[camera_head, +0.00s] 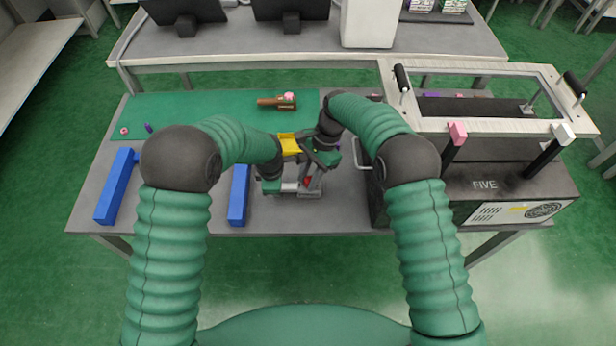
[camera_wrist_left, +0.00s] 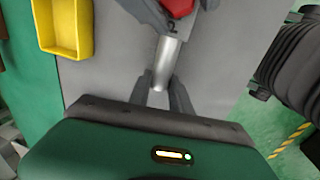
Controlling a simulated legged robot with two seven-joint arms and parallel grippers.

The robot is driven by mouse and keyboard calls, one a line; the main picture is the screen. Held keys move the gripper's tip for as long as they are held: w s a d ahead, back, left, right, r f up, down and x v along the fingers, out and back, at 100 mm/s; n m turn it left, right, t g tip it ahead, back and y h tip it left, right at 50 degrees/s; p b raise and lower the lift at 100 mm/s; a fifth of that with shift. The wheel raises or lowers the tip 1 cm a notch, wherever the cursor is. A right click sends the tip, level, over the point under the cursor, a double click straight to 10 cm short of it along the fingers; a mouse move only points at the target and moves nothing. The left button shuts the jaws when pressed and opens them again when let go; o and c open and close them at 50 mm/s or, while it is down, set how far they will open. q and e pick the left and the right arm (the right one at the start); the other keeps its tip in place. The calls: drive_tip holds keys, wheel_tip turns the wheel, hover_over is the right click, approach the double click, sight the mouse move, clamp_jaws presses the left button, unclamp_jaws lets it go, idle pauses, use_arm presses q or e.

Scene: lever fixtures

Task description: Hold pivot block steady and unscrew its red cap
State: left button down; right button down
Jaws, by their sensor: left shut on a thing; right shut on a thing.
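The pivot block (camera_head: 290,187) sits on the grey table in front of me, partly covered by my grippers. Its bright metal cylinder shows in the left wrist view (camera_wrist_left: 165,62). The red cap (camera_head: 308,181) is at its right part and shows at the top edge of the left wrist view (camera_wrist_left: 179,7). My left gripper (camera_wrist_left: 163,92) is shut on the metal cylinder, one finger on each side. My right gripper (camera_head: 312,178) comes down from above at the red cap, with dark finger parts beside the red; its exact contact is mostly hidden.
A yellow bin (camera_head: 289,143) stands just behind the grippers. Blue bars (camera_head: 238,195) (camera_head: 116,187) lie to the left. A brown part with a pink top (camera_head: 287,101) lies on the green mat (camera_head: 195,105).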

sight(309, 181)
drive_tip(key=n+h, duration=0.1)
drive_tip(key=n, duration=0.1)
drive_tip(key=n+g, duration=0.1)
drive_tip(key=n, duration=0.2)
drive_tip(key=shift+d+h, duration=0.1)
drive_tip(key=shift+h, duration=0.3)
use_arm(q)
drive_tip(key=shift+a, duration=0.1)
use_arm(e)
drive_tip(key=shift+r, duration=0.25)
drive_tip(key=shift+r, duration=0.8)
drive_tip(key=shift+r, duration=1.5)
use_arm(q)
drive_tip(key=c, duration=1.1)
unclamp_jaws()
